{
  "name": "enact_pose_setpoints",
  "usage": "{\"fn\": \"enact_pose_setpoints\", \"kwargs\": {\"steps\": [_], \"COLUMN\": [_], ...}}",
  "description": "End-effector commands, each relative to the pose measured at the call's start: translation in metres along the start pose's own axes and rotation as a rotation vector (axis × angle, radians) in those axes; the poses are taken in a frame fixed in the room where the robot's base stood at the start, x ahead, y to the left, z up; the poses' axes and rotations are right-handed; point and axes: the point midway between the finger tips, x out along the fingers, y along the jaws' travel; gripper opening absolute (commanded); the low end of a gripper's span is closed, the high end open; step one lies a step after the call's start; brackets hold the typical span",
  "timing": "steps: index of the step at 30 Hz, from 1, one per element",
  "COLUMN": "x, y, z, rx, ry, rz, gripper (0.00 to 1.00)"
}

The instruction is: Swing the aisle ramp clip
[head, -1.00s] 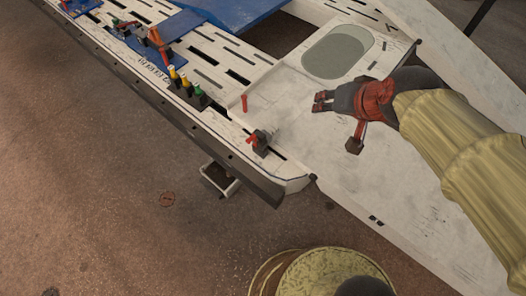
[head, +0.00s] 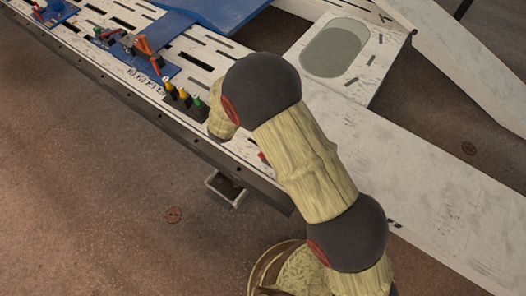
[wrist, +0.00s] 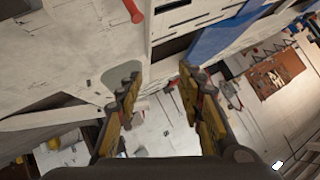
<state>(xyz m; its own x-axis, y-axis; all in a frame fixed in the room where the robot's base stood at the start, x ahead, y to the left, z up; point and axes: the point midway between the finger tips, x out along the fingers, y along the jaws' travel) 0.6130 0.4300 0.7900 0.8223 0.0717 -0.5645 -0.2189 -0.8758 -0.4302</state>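My gripper (wrist: 160,82) is open and empty in the wrist view, its two yellow-and-dark fingers spread apart. In the head view my arm bends across the bench and hides the gripper. A small bit of red (head: 262,157) shows at the arm's left edge, near the bench's front end; it may be part of the red-handled clip, the rest of which is hidden. In the wrist view a red handle (wrist: 132,10) lies at the top edge, beyond the fingers and apart from them; I cannot tell whether it is the clip. A long pale ramp panel (head: 450,200) extends right.
Yellow and green knobs (head: 184,97) stand on the bench edge, left of my arm. Red-and-grey clamps (head: 143,46) sit on a blue plate further left. An oval window (head: 334,52) lies at the back. A small open bin (head: 226,189) hangs below the bench's front edge.

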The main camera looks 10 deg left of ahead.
Motion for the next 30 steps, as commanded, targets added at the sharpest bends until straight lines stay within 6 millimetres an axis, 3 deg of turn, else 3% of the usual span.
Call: {"fn": "enact_pose_setpoints", "kwargs": {"steps": [1,6,12,15,18,24,30], "x": [0.007,0.015,0.001,-0.011,-0.024,-0.044,-0.033], "y": [0.012,0.059,0.131,0.161,0.183,0.194,0.198], "z": [0.032,0.104,0.171,0.19,0.195,0.176,0.162], "rx": [-0.017,-0.064,-0.157,-0.202,-0.232,-0.229,-0.227], "ry": [0.027,0.168,0.362,0.447,0.543,0.698,0.718], "rz": [0.026,0.104,0.174,0.194,0.209,0.231,0.238], "gripper": [0.38,0.38,0.38,0.38,0.38,0.38,0.38]}}
